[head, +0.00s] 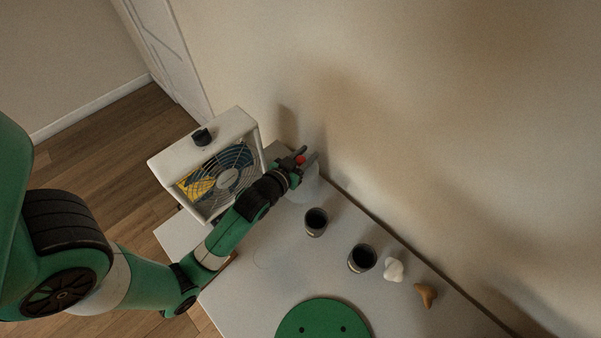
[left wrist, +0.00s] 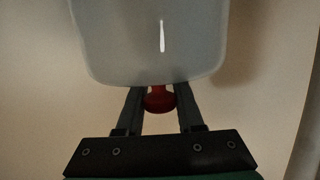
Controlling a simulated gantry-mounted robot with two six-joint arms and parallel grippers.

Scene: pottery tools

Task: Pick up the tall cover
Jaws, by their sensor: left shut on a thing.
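The tall cover (head: 308,189) is a pale, translucent dome with a red knob, at the back of the table near the wall in the head view. My left gripper (head: 304,157) is shut on the red knob (head: 300,159), which sits between its two fingers. In the left wrist view, the cover (left wrist: 152,40) fills the top middle and its knob (left wrist: 159,98) shows between the finger pads of the gripper (left wrist: 160,92). Whether its rim touches the table cannot be told. My right gripper is not in view.
A white box with a fan grille (head: 225,119) stands left of the cover. Two dark cups (head: 316,222) (head: 362,258), a white lump (head: 394,270) and a brown piece (head: 426,294) line the wall side. A green disc (head: 323,322) lies in front on the white table (head: 258,290).

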